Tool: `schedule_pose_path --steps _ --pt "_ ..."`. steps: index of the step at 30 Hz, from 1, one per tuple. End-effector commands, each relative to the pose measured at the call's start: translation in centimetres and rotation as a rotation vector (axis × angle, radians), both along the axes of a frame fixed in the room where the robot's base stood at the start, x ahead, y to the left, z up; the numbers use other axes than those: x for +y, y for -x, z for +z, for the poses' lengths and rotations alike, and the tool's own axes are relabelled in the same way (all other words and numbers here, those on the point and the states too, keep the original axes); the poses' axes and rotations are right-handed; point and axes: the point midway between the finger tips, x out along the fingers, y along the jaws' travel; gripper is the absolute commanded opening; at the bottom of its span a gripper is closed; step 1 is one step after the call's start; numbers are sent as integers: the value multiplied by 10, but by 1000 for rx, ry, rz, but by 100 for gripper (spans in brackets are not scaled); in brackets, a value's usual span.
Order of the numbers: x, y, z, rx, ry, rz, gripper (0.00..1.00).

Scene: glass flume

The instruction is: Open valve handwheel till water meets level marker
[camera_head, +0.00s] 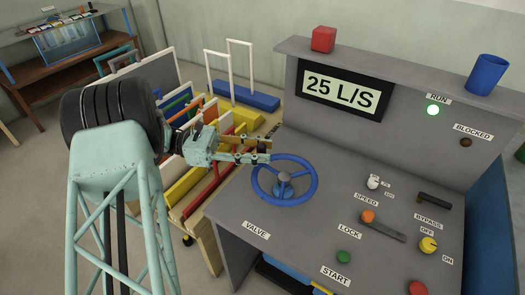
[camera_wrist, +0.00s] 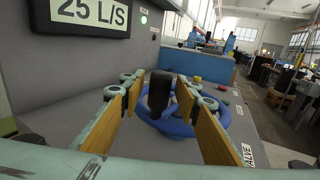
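The blue valve handwheel (camera_head: 284,189) stands on the grey desk beside the VALVE label (camera_head: 256,229). My gripper (camera_head: 262,151) reaches from the left to the wheel's upper left rim. In the wrist view its two wooden-faced fingers (camera_wrist: 157,90) stand apart, one on each side of a black upright knob (camera_wrist: 160,92) at the wheel. Gaps show between the knob and both fingers there. Part of the wheel is hidden behind the fingers. The display (camera_head: 341,91) reads 25 L/S. I cannot make out a level marker or a water line.
The green RUN lamp (camera_head: 433,110) is lit; the BLOCKED lamp (camera_head: 466,142) is dark. A red block (camera_head: 323,39) and blue cup (camera_head: 487,75) stand on the ledge.

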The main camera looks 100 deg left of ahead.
Motion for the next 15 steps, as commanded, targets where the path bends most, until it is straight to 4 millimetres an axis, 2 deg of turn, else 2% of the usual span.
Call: schedule_pose_path --steps 8,15 --pt "-2 19 0 0 -1 1 30" --pt "-6 51 0 0 -1 2 30"
